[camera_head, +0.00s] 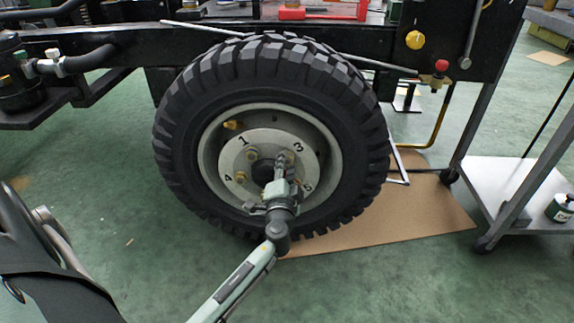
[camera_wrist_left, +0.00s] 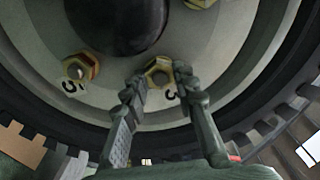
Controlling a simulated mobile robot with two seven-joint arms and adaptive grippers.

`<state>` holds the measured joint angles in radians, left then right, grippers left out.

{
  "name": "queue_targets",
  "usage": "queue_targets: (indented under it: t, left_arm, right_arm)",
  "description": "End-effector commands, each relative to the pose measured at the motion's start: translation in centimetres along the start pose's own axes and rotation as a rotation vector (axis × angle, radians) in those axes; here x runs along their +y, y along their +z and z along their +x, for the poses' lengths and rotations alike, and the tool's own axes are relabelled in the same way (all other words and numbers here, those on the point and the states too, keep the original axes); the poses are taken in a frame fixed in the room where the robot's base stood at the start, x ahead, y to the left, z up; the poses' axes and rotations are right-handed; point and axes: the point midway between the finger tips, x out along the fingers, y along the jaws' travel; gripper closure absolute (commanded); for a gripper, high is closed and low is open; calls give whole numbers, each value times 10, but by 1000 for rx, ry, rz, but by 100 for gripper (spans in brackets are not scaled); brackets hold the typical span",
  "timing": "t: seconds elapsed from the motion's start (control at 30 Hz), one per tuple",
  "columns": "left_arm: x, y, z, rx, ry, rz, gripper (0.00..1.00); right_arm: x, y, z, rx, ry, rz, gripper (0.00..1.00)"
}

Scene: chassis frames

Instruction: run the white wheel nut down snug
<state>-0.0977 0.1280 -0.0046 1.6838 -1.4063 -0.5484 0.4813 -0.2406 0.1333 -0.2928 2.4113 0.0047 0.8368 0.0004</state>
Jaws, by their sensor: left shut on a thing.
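A black-tyred wheel (camera_head: 180,150) with a pale rim hangs under the chassis. Its hub disc carries brass-coloured hex nuts beside printed numbers; I see no clearly white nut. My left gripper (camera_head: 286,163) reaches the hub from below, its fingers at the nut beside the number 3. In the left wrist view the two fingers of the gripper (camera_wrist_left: 164,88) stand on either side of this nut (camera_wrist_left: 158,68), shut on it. The fingers hide part of the nut. Other nuts show by number 1 (camera_head: 252,156) and number 4 (camera_head: 241,177). My right gripper is not in view.
The black chassis rail (camera_head: 120,65) runs above the wheel. A brown cardboard sheet (camera_head: 420,220) lies under it. A wheeled trolley (camera_head: 510,185) with a green tin (camera_head: 560,208) stands at the right. The green floor left of the wheel is mostly clear.

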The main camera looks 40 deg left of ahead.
Motion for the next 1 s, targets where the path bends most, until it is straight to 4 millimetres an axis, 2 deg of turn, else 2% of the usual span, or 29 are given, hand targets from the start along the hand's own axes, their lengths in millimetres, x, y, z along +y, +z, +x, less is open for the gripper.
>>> queue_targets:
  t: [0.1,0.13,0.3,0.67,0.77,1.0]
  left_arm:
    - [0,0,0,0,0,-1,100]
    - [0,0,0,0,0,-2,72]
    - [0,0,0,0,0,-2,52]
    - [1,0,-6,-1,1,-3,52]
    - [2,0,-19,-1,3,-4,52]
    - [2,1,-70,-2,4,-4,52]
  right_arm:
    - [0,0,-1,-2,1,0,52]
    - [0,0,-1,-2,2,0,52]
    - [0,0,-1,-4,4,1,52]
    - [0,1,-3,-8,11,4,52]
    - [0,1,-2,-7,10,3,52]
    - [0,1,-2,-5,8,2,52]
